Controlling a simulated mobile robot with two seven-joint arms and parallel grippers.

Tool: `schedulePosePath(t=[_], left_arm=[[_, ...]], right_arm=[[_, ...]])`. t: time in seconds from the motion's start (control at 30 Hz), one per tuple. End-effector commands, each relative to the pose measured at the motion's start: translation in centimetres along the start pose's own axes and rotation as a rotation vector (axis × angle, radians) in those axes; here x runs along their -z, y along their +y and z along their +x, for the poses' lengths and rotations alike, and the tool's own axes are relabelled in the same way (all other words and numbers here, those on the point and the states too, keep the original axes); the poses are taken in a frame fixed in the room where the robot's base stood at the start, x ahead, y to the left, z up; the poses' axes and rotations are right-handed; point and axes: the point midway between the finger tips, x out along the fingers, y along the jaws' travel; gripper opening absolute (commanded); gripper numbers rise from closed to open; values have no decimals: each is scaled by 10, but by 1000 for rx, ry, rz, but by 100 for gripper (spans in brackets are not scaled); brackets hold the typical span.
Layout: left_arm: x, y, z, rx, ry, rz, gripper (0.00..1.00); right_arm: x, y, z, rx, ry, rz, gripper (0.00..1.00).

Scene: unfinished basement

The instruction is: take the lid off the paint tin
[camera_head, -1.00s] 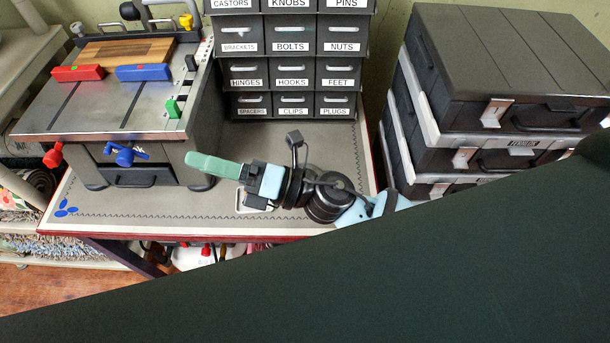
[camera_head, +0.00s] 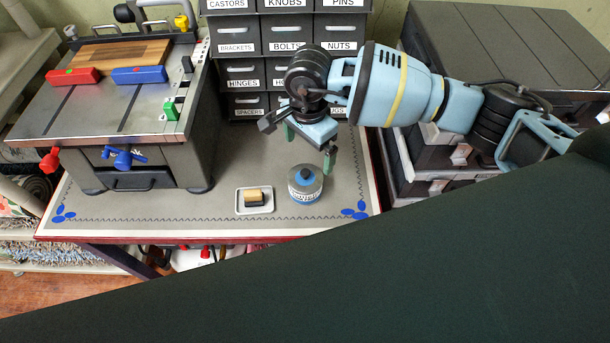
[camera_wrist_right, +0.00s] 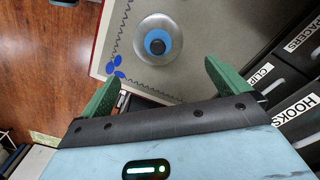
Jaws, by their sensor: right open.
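The paint tin (camera_head: 305,192) stands upright on the grey mat near the front of the bench. In the right wrist view the lid (camera_wrist_right: 158,42) shows from above, ahead of the fingers. My right gripper (camera_head: 310,150) has green fingers, is open and empty, and hangs above and just behind the tin, pointing down. In the wrist view the right gripper (camera_wrist_right: 162,75) has its fingers spread wide, apart from the tin. My left gripper is not in view.
A small white tray (camera_head: 242,209) with a tan and black block lies left of the tin. A machine (camera_head: 150,150) with a metal top stands at the left. Labelled drawers (camera_head: 235,38) stand behind, dark cases (camera_head: 490,40) at the right. The mat's front middle is mostly clear.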

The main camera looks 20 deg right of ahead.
Motion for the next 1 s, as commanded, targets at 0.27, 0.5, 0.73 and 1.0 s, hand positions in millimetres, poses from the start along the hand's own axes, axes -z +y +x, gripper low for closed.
schedulePosePath(t=[0.27,0.5,0.73,1.0], left_arm=[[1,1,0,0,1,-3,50],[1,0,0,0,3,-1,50],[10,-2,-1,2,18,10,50],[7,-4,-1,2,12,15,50]], right_arm=[[-2,1,19,-3,-6,0,100],[-3,0,28,0,-5,0,100],[-11,1,54,0,-7,1,100],[-11,1,78,0,-7,0,100]])
